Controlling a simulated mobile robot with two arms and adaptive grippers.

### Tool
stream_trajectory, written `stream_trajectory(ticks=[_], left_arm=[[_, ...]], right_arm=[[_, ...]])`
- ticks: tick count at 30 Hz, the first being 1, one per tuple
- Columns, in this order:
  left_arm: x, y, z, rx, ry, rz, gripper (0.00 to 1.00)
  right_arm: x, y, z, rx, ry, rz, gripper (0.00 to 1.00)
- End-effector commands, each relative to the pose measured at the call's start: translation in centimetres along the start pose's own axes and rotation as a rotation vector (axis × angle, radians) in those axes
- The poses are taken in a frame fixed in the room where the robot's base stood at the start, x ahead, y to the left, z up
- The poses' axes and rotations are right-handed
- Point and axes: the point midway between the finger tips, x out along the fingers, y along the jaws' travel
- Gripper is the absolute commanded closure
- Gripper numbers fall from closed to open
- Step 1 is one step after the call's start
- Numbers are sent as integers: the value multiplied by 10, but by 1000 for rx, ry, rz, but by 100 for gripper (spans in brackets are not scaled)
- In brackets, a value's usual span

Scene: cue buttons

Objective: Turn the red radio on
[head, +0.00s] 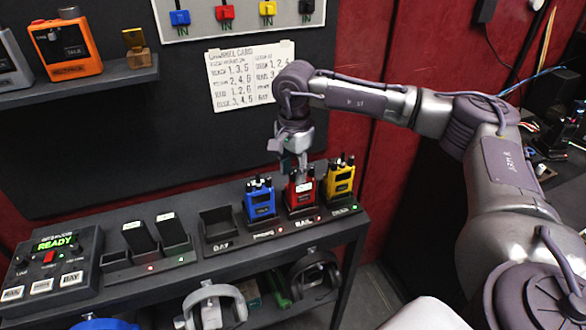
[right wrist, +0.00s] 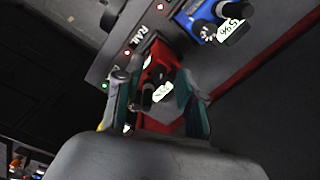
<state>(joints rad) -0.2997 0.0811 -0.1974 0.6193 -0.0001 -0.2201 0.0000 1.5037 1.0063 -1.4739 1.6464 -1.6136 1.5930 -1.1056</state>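The red radio (head: 300,197) stands upright in its charger slot labelled RAIL, between a blue radio (head: 260,203) on the left and a yellow radio (head: 340,179) on the right. My right gripper (head: 297,168) points down just above the red radio's top. In the right wrist view the red radio (right wrist: 154,72) shows between the two teal fingers (right wrist: 155,100), which stand apart on either side of its knobs. Whether a finger touches it I cannot tell. A red light shows beside the RAIL label. My left gripper is not in view.
An empty slot (head: 217,224) labelled DAY is left of the blue radio. A control box (head: 50,268) reading READY stands at the shelf's left end. A handwritten sheet (head: 246,77) hangs on the wall behind. Headsets (head: 213,306) hang below the shelf.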

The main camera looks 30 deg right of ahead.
Motion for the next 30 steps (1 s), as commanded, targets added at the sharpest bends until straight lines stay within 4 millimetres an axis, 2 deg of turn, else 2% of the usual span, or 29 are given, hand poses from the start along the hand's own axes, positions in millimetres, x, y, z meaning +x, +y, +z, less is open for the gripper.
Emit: stream_trajectory(ticks=[1, 6, 13, 22, 30], left_arm=[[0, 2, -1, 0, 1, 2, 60], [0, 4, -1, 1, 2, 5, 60], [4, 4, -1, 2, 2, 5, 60], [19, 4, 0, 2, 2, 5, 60], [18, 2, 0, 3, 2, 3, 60]], right_arm=[[0, 0, 0, 0, 0, 0, 73], [0, 0, 0, 0, 0, 0, 100], [2, 0, 0, 27, 0, 0, 100], [1, -1, 1, 265, 5, -1, 100], [-1, -1, 0, 282, 7, -1, 100]])
